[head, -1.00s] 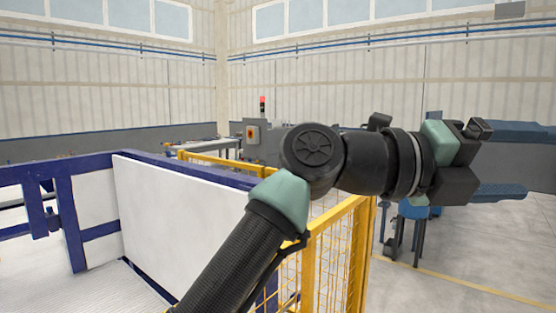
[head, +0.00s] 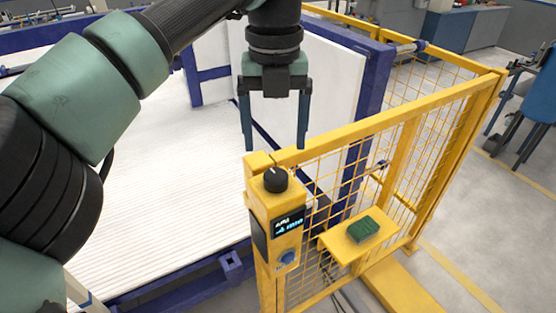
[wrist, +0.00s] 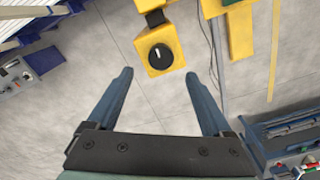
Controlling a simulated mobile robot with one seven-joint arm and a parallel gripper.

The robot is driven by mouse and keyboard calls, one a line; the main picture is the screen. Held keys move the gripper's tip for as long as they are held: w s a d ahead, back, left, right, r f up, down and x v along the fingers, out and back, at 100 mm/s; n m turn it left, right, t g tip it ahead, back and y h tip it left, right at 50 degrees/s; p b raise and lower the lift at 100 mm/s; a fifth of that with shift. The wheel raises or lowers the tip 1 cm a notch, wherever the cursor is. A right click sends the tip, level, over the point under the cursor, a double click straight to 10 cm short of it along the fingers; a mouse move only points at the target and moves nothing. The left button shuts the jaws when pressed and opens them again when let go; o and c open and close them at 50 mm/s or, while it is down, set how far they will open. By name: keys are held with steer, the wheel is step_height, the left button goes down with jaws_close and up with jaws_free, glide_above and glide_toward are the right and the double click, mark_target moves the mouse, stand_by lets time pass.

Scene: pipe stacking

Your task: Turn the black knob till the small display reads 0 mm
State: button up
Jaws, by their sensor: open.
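The black knob (head: 275,180) sits on top of a yellow control box (head: 262,205) at the corner of the yellow fence. In the wrist view the knob (wrist: 161,56) shows a white pointer line and lies just beyond the fingertips, near the middle between them. The small display (head: 287,222) on the box's front is lit with pale blue characters, too small to read surely. My gripper (head: 275,147) points down above the knob with its two fingers spread. It is open and empty, apart from the knob; it also shows in the wrist view (wrist: 159,73).
A blue button (head: 287,258) is below the display. A green block (head: 363,229) lies on a small yellow shelf (head: 340,245) to the right. The yellow mesh fence (head: 410,140) runs behind the box. A blue-framed white bed (head: 150,200) fills the left.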

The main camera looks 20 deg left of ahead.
mark_target(276, 175)
step_height(276, 175, down, 7)
steer(key=shift+f+p, duration=0.1)
steer(key=shift+p, duration=0.8)
jaws_close()
